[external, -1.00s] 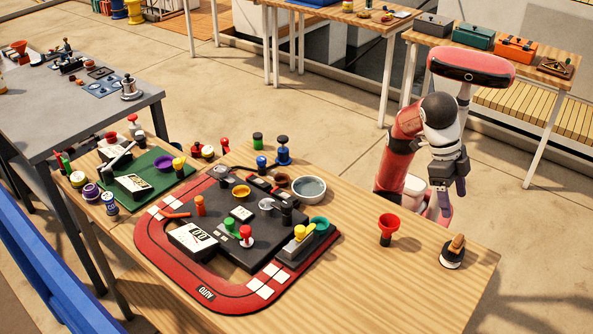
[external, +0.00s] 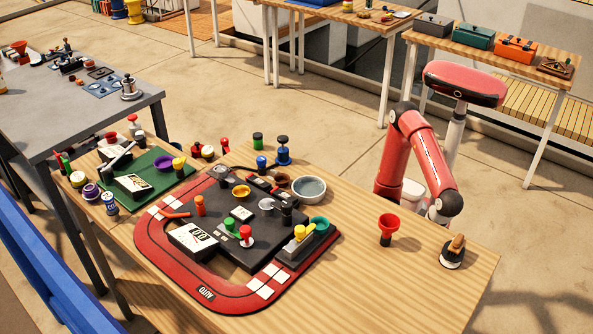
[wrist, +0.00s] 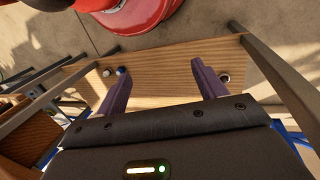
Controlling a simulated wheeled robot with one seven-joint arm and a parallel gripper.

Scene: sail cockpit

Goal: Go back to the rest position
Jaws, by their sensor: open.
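My gripper (wrist: 155,76) shows in the wrist view with its two purple-grey fingers spread wide apart and nothing between them. A wooden surface and the floor lie beyond the fingertips. In the external view my red arm is folded beside my column, past the far right side of the wooden table (external: 350,285). My gripper cannot be made out there.
On the table's right part stand a red funnel-like cup (external: 388,228) and a wooden-handled tool (external: 454,250). A red-edged console (external: 215,297), a grey bowl (external: 309,188) and several knobs fill the left part. Open floor (external: 535,215) lies to the right.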

